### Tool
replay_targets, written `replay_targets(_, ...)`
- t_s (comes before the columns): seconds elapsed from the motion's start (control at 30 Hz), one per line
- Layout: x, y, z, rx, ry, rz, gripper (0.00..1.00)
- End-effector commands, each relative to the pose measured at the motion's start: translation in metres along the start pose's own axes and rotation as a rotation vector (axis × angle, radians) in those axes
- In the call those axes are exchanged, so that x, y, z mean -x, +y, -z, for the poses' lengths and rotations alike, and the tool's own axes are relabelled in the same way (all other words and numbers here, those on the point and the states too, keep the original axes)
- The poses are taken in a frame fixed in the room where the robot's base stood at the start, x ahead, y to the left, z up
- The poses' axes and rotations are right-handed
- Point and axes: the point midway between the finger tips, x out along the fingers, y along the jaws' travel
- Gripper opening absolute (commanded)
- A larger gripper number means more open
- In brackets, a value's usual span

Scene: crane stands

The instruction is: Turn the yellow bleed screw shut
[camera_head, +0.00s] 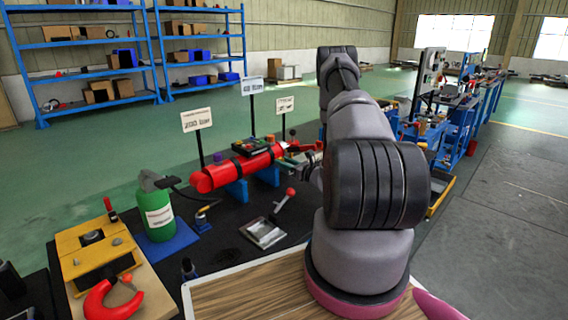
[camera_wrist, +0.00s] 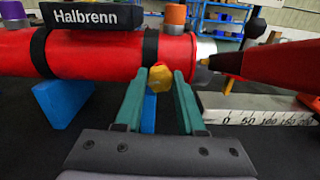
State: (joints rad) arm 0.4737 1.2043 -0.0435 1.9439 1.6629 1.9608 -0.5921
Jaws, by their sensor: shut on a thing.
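The yellow bleed screw (camera_wrist: 160,78) shows in the wrist view at the lower side of the red cylinder (camera_wrist: 100,55), near its right end. My gripper (camera_wrist: 160,84) has its two green fingers on either side of the screw and is shut on it. In the head view the red cylinder (camera_head: 240,170) lies on blue supports on the dark bench. There my gripper (camera_head: 297,160) is at the cylinder's right end, partly hidden by my arm. The screw cannot be made out in the head view.
A red tapered part (camera_wrist: 275,72) and a ruler-like scale (camera_wrist: 258,109) lie close to the right of my fingers. A blue support (camera_wrist: 62,103) stands left. In the head view a green bottle (camera_head: 155,212) and a red-knobbed lever (camera_head: 284,202) stand nearby.

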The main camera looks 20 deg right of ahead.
Motion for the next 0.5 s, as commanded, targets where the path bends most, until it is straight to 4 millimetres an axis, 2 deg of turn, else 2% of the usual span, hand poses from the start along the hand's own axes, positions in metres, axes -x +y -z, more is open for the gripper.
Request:
replay_targets(0.27,0.0003,-0.0004,0.0001,-0.053,0.0,0.001,0.0)
replay_targets(0.5,0.0007,-0.0011,0.0004,-0.209,0.0,0.002,0.0)
